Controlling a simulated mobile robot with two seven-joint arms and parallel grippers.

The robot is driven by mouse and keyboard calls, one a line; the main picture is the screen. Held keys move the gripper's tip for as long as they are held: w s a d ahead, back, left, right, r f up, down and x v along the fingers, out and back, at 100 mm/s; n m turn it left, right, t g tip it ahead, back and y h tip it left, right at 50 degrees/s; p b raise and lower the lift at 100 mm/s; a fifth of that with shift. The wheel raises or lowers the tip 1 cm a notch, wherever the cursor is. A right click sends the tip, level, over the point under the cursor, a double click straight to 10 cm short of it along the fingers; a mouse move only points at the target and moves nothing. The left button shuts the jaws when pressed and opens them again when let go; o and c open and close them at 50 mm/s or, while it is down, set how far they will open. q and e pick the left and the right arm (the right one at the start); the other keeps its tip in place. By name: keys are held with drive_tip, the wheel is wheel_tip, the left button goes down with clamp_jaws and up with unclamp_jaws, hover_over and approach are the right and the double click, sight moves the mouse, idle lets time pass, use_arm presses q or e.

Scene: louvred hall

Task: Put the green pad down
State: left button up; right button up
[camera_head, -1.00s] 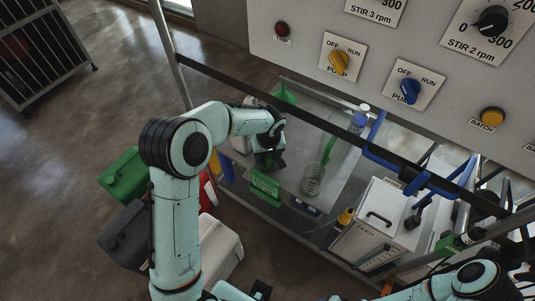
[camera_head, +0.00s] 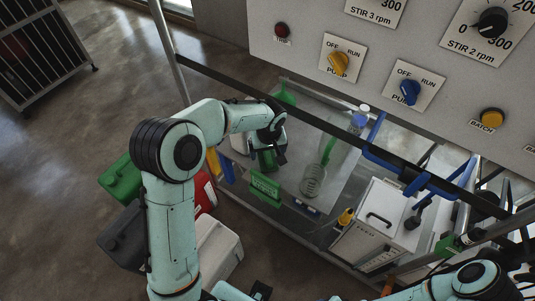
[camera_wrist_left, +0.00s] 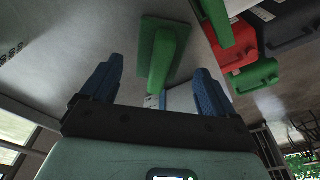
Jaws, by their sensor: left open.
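The green pad (camera_wrist_left: 178,40) is a flat green plate with a raised block grip. In the left wrist view it rests on a grey surface, with its grip between my fingers. My left gripper (camera_wrist_left: 158,72) is open, one blue finger on each side of the grip, with visible gaps. In the head view my left gripper (camera_head: 273,154) is low over the bench, and the green pad (camera_head: 265,161) shows partly beneath it. My right arm shows at the bottom right, but I cannot make out its gripper.
A green sign (camera_head: 265,189) stands on the bench's near edge. A coiled glass vessel (camera_head: 313,182) and a blue-capped bottle (camera_head: 359,119) are to the right. A dark rail (camera_head: 300,117) crosses above. Green (camera_head: 122,178) and red (camera_head: 204,192) cans stand left of the bench.

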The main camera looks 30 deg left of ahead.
sight(268, 158)
use_arm(q)
wheel_tip(268, 158, up, 9)
drive_tip(key=s, duration=0.1)
drive_tip(key=shift+d, duration=0.45)
use_arm(e)
drive_tip(key=shift+w+r, duration=0.1)
drive_tip(key=shift+r, duration=0.15)
use_arm(q)
drive_tip(key=shift+s, duration=0.1)
